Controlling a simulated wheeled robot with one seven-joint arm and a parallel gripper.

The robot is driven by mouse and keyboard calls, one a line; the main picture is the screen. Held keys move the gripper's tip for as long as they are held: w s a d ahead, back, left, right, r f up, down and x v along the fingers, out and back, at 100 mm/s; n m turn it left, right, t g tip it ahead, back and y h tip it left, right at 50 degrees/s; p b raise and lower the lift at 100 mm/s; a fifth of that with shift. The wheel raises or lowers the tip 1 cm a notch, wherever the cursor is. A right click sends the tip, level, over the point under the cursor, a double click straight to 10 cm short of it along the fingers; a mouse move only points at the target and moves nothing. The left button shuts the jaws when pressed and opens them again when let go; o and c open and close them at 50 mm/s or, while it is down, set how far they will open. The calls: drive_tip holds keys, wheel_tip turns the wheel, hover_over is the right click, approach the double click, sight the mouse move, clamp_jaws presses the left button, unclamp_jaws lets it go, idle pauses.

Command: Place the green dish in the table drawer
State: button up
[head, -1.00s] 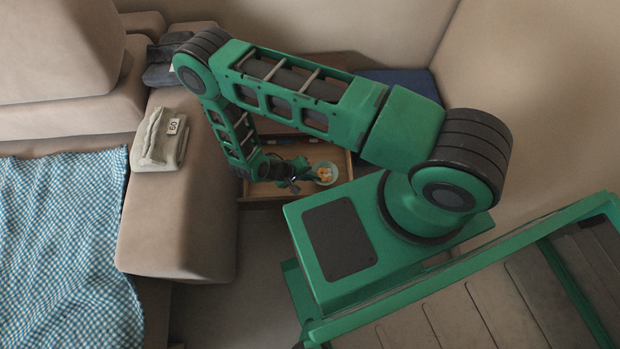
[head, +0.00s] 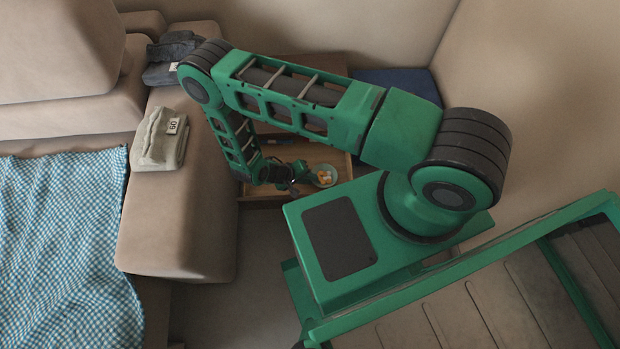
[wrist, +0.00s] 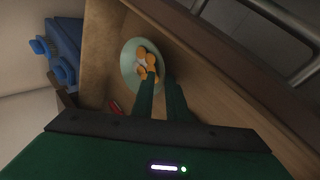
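The green dish (wrist: 129,68) is a pale green round bowl with several orange pieces in it. It is inside the open wooden table drawer (wrist: 97,58), near one side wall in the wrist view. In the head view the dish (head: 331,174) shows at the drawer's right part, partly covered by my gripper (head: 298,183). My gripper (wrist: 161,84) has its two fingers close together at the dish's rim, one over the inside and one outside. It looks shut on the rim. Whether the dish touches the drawer floor cannot be told.
A small red item (wrist: 116,107) lies in the drawer near the dish. A blue object (wrist: 65,50) is outside the drawer. The wall is close on the right.

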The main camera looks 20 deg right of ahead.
drive_tip(key=v, duration=1.1)
drive_tip(key=shift+r, duration=0.15)
drive_tip(key=w+d+r+m+g+y, duration=0.1)
drive_tip(key=w+d+r, duration=0.3)
drive_tip(key=r, duration=0.5)
drive_tip(key=w+d+r+m, duration=0.1)
drive_tip(key=w+d+r, duration=0.1)
drive_tip(key=w+r, duration=0.55)
drive_tip(key=s+d+r+m+g+y, duration=0.1)
drive_tip(key=d+r, duration=0.4)
drive_tip(key=r, duration=0.4)
drive_tip(key=d+r+m, duration=0.1)
drive_tip(key=d+r, duration=0.4)
drive_tip(key=r, duration=0.3)
drive_tip(key=s+d+r+m+y, duration=0.1)
drive_tip(key=s+d+r, duration=0.4)
drive_tip(key=r, duration=0.2)
drive_tip(key=s+d+r+m+y, duration=0.1)
drive_tip(key=s+d+r+y, duration=0.1)
drive_tip(key=s+d+r, duration=0.5)
drive_tip(key=s+r+y, duration=0.1)
drive_tip(key=s+r, duration=0.3)
drive_tip(key=s, duration=0.2)
drive_tip(key=s+d+r+m+t+y, duration=0.1)
drive_tip(key=s+r, duration=0.2)
drive_tip(key=s, duration=0.4)
drive_tip(key=shift+r, duration=0.4)
